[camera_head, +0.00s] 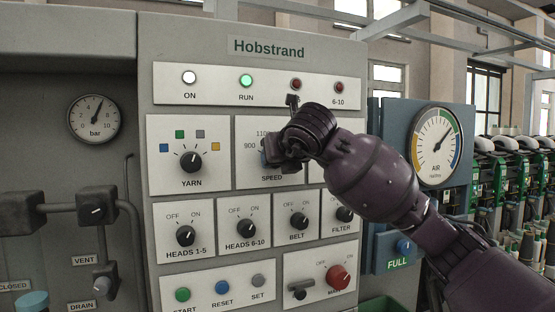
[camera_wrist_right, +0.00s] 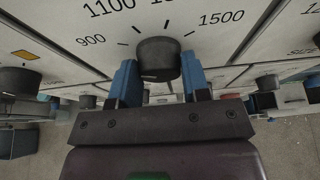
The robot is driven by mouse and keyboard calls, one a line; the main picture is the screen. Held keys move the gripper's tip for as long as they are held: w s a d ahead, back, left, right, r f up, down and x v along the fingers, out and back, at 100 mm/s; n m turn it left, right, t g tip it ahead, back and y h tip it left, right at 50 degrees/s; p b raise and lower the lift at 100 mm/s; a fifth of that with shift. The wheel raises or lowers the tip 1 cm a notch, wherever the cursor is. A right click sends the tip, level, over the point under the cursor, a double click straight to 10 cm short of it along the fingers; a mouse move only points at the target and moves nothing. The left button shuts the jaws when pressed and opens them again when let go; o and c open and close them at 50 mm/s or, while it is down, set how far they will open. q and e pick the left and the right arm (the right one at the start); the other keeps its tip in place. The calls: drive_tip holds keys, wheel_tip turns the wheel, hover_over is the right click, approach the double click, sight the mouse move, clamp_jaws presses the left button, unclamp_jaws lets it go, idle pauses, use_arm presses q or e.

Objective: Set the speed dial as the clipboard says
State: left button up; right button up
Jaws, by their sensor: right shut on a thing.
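The speed dial is mostly hidden behind my right gripper (camera_head: 268,155) in the head view; its plate, marked SPEED (camera_head: 248,130), shows 900 and 110-something at the left. In the right wrist view the black dial knob (camera_wrist_right: 158,58) sits between my two blue fingers, which are shut on it from both sides. Printed values 900, 1100 and 1500 surround it; another above is partly hidden. A small pale mark shows on the knob's face, but I cannot tell which value it points to. No clipboard and no left gripper are in view.
The yarn knob (camera_head: 191,162) is left of the speed plate. Below are the heads 1-5 knob (camera_head: 186,236), heads 6-10 knob (camera_head: 247,228), belt knob (camera_head: 298,222) and filter knob (camera_head: 344,214). The red main switch (camera_head: 338,277) is lower right. The RUN lamp (camera_head: 246,81) glows green.

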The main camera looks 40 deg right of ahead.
drive_tip(key=o, duration=0.9)
drive_tip(key=shift+s, duration=0.1)
drive_tip(key=v, duration=1)
drive_tip(key=shift+s, duration=0.3)
drive_tip(key=shift+a, duration=0.15)
